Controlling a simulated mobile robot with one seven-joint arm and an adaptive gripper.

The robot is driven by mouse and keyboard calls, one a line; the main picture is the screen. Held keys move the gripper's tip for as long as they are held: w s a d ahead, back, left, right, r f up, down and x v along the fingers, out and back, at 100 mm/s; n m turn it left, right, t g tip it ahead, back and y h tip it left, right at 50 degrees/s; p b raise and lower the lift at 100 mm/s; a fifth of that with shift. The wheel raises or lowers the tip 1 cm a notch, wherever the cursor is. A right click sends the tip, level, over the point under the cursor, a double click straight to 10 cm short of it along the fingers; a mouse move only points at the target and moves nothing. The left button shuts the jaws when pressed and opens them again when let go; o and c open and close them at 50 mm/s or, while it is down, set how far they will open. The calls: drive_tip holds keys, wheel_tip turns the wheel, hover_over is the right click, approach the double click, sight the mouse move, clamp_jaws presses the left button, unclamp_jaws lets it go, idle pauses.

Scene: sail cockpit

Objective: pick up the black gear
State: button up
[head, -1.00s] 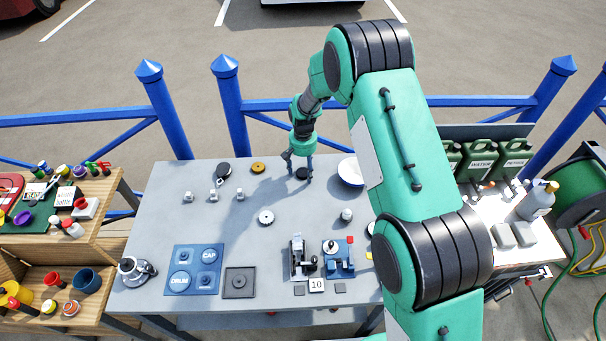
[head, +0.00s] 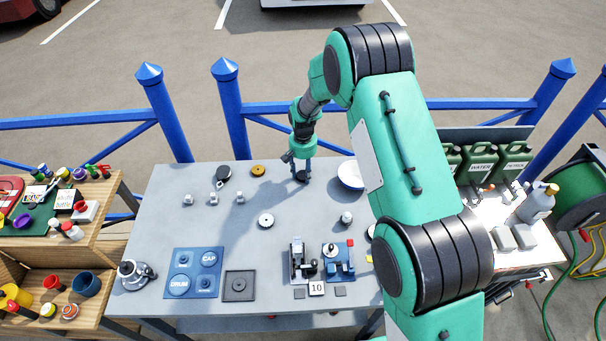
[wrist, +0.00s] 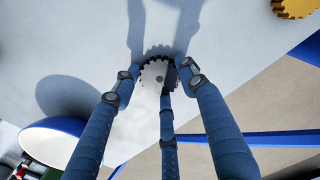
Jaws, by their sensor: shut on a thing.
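The black gear (head: 302,177) is at the back middle of the grey table (head: 200,225). In the wrist view the gear (wrist: 153,75) shows dark teeth and a bright, lit face. My gripper (head: 302,173) points down at it with dark blue fingers. In the wrist view its three fingers (wrist: 155,72) close around the gear, one at the left, one at the right and one across the near side. I cannot tell whether the gear is clear of the tabletop. The fingers hide part of its rim.
A yellow gear (head: 258,170) and a dark round piece (head: 223,173) lie to the left. A white-and-blue bowl (head: 350,175) stands close on the right. Blue railing (head: 270,104) runs behind the table.

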sight(303, 176)
drive_tip(key=shift+r, duration=0.6)
drive_tip(key=shift+s+r, duration=0.25)
drive_tip(key=shift+r, duration=1)
drive_tip(key=s+d, duration=0.1)
drive_tip(key=s, duration=0.4)
drive_tip(key=s+d+r+p, duration=0.1)
drive_tip(key=s, duration=0.4)
drive_tip(key=s+d, duration=0.1)
drive_tip(key=s, duration=0.4)
drive_tip(key=shift+s+d+r, duration=0.1)
drive_tip(key=shift+d+r, duration=0.05)
